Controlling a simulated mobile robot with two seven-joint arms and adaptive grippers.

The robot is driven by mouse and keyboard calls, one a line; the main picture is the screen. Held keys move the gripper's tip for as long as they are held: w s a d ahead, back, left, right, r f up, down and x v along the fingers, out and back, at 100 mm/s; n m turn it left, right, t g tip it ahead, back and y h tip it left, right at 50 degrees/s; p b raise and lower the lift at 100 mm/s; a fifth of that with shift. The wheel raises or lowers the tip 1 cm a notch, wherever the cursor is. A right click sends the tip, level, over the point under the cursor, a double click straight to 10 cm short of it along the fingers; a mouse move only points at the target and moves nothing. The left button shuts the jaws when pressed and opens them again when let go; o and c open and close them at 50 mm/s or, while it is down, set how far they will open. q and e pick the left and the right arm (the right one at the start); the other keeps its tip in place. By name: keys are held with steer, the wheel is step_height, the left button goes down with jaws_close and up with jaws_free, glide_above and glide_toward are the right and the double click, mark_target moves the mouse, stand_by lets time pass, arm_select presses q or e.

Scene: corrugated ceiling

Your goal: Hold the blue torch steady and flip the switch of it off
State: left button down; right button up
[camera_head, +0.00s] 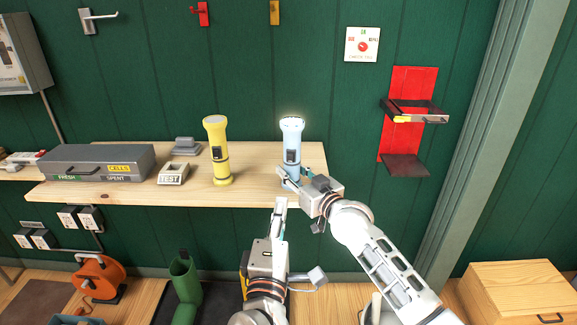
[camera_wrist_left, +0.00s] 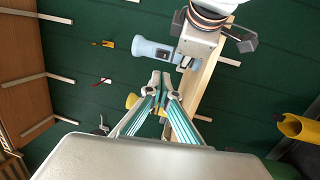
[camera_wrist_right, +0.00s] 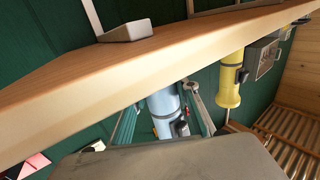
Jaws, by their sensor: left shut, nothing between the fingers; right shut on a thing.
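The light blue torch (camera_head: 292,140) is upright at the bench's right part, its top rim bright. A dark switch (camera_head: 290,156) sits on its side facing me. My right gripper (camera_head: 289,181) is shut around the torch's lower body; its fingers flank the torch (camera_wrist_right: 163,106) in the right wrist view. The gripper hides the torch's base. My left gripper (camera_head: 281,202) is shut and empty, pointing up just below the right gripper, in front of the bench edge. In the left wrist view, its closed tips (camera_wrist_left: 161,76) are near the torch (camera_wrist_left: 150,50), apart from the switch.
A yellow torch (camera_head: 217,155) stands left of the blue one on the wooden bench (camera_head: 260,160). A grey case (camera_head: 97,162) and a TEST block (camera_head: 173,173) are farther left. A red wall bracket (camera_head: 408,95) hangs at right. Bench space between the torches is clear.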

mark_target(290, 157)
arm_select(q)
steer(key=w, duration=0.4)
steer(key=w+d+r, duration=0.1)
steer(key=w, duration=0.4)
steer(key=w+r, duration=0.1)
steer(key=w, duration=0.3)
steer(key=shift+w+d, duration=0.25)
steer(key=shift+w, duration=0.1)
steer(key=shift+r, duration=0.1)
steer(key=shift+w, duration=0.1)
